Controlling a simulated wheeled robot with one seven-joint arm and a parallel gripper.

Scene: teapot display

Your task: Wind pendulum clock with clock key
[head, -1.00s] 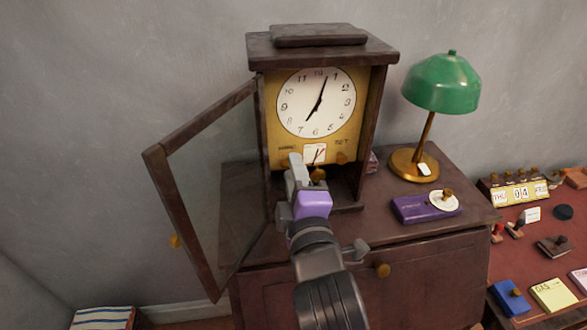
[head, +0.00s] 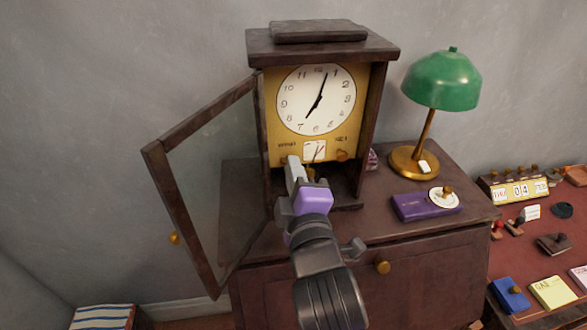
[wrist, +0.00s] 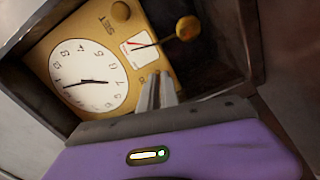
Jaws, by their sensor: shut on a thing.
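The pendulum clock (head: 323,52) stands upright on a dark cabinet, its glass door (head: 208,185) swung open to the left. Its white dial (head: 316,100) is in plain view; in the wrist view the dial (wrist: 88,80) is tilted. My gripper (head: 293,163) reaches into the case at the lower left of the yellow plate, below the wind label. In the wrist view my fingers (wrist: 157,92) are close together against the plate. They are shut on the clock key, which is mostly hidden by them. The pendulum bob (wrist: 187,27) hangs near my fingers. A set knob (head: 341,155) is at the right.
A green lamp (head: 441,80) and a purple box (head: 425,206) with a white round piece stand right of the clock. A desk with a date block (head: 518,191) and stamps is farther right. The open door borders my arm on the left.

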